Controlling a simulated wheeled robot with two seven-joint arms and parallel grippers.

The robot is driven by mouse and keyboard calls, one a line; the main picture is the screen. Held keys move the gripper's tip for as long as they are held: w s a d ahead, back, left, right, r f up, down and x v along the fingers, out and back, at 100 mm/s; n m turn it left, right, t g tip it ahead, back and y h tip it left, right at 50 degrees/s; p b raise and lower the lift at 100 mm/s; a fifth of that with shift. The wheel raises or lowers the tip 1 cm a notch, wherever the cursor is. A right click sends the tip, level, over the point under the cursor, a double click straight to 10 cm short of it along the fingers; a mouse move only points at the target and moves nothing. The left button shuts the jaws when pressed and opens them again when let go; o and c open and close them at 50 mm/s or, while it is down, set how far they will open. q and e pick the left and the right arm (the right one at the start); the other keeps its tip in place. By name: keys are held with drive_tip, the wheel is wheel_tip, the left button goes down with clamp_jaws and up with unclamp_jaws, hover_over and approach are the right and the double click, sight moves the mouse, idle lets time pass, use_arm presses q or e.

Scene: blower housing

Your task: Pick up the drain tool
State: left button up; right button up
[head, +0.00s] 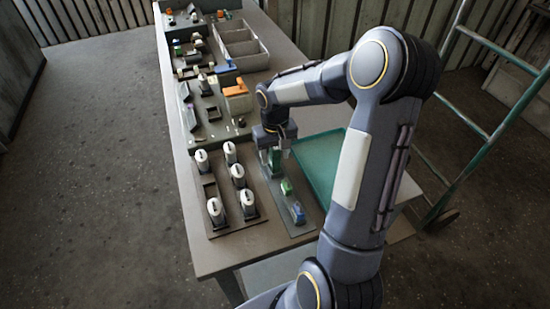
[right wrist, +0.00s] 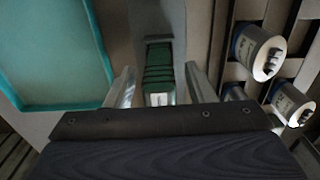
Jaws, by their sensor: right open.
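My right gripper (head: 274,150) reaches down over a narrow grey pad near the table's front. It is open, with one finger on each side of a dark green block-shaped tool (head: 275,160). In the right wrist view the green ribbed tool (right wrist: 158,65) stands between the two fingers of the gripper (right wrist: 160,85), with gaps on both sides. A green piece (head: 287,187) and a blue piece (head: 298,211) stand in the same row, nearer the front. I cannot tell by label which is the drain tool. My left gripper is not in view.
A teal tray (head: 322,150) lies just right of the row. A board (head: 211,224) with several white cylinders stands to the left. Grey bins (head: 262,62) and boards with small parts fill the far table. A green ladder (head: 487,143) stands at the right.

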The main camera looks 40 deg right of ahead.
drive_tip(key=shift+c, duration=0.3)
drive_tip(key=c, duration=0.8)
drive_tip(key=shift+r, duration=0.1)
drive_tip(key=shift+c, duration=0.2)
